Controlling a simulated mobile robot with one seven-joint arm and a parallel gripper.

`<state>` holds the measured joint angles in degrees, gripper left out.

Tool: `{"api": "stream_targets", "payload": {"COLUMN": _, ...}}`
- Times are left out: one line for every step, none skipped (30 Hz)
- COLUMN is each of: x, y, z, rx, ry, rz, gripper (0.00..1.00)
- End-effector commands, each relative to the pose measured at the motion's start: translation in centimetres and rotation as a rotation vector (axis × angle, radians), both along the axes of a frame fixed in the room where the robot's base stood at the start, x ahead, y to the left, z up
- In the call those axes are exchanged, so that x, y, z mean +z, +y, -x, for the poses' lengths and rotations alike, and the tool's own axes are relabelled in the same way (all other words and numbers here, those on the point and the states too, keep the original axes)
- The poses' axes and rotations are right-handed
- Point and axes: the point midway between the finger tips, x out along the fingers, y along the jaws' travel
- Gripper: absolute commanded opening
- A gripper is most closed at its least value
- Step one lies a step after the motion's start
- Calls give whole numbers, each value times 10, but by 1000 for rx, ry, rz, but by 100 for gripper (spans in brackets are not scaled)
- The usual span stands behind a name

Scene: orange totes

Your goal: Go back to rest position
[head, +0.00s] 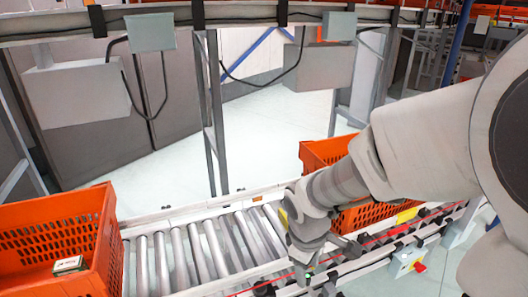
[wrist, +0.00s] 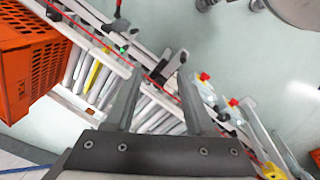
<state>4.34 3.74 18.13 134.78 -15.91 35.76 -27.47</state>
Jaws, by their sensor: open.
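My gripper (wrist: 160,74) is open in the wrist view, with two grey fingers apart and nothing between them. Rollers and the conveyor rail show beneath and beyond the fingers. In the head view my arm reaches in from the right edge and bends down, with the gripper (head: 306,272) low over the near side of the roller conveyor (head: 190,256). The gripper's fingers are small and partly hidden there. It is between the two orange totes and appears apart from both.
An orange tote (head: 95,225) with a small green-and-white box (head: 69,265) stands at left. Another orange tote (head: 318,155) is partly hidden behind my arm. A tote (wrist: 30,60) shows in the wrist view. A red button (head: 420,267) sits on the near rail. Overhead rail crosses the back.

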Motion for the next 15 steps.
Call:
{"api": "stream_targets", "payload": {"x": 17, "y": -7, "z": 3, "rx": -64, "ry": -38, "rz": -2, "gripper": 55}}
{"api": "stream_targets", "payload": {"x": 26, "y": -10, "z": 6, "rx": -102, "ry": -56, "rz": -5, "gripper": 55}}
{"api": "stream_targets", "payload": {"x": 36, "y": -15, "z": 10, "rx": -152, "ry": -78, "rz": -12, "gripper": 55}}
{"api": "stream_targets", "payload": {"x": 44, "y": -18, "z": 13, "rx": -191, "ry": -95, "rz": -19, "gripper": 55}}
{"api": "stream_targets", "payload": {"x": 52, "y": -21, "z": 16, "rx": -228, "ry": -113, "rz": -26, "gripper": 55}}
{"api": "stream_targets", "payload": {"x": 62, "y": -24, "z": 21, "rx": -278, "ry": -135, "rz": -40, "gripper": 55}}
{"api": "stream_targets", "payload": {"x": 69, "y": -27, "z": 25, "rx": -315, "ry": -152, "rz": -49, "gripper": 55}}
{"api": "stream_targets", "payload": {"x": 76, "y": -29, "z": 29, "rx": -352, "ry": -169, "rz": -62, "gripper": 55}}
{"api": "stream_targets", "payload": {"x": 85, "y": -32, "z": 35, "rx": -401, "ry": -191, "rz": -80, "gripper": 55}}
{"api": "stream_targets", "payload": {"x": 92, "y": -34, "z": 39, "rx": -437, "ry": -208, "rz": -94, "gripper": 55}}
{"api": "stream_targets", "payload": {"x": 99, "y": -36, "z": 43, "rx": -474, "ry": -224, "rz": -111, "gripper": 55}}
{"api": "stream_targets", "payload": {"x": 107, "y": -38, "z": 50, "rx": -520, "ry": -243, "rz": -133, "gripper": 55}}
{"api": "stream_targets", "payload": {"x": 112, "y": -40, "z": 55, "rx": -553, "ry": -257, "rz": -152, "gripper": 55}}
{"api": "stream_targets", "payload": {"x": 117, "y": -41, "z": 60, "rx": -586, "ry": -270, "rz": -171, "gripper": 55}}
{"api": "stream_targets", "payload": {"x": 124, "y": -43, "z": 66, "rx": -626, "ry": -288, "rz": -197, "gripper": 55}}
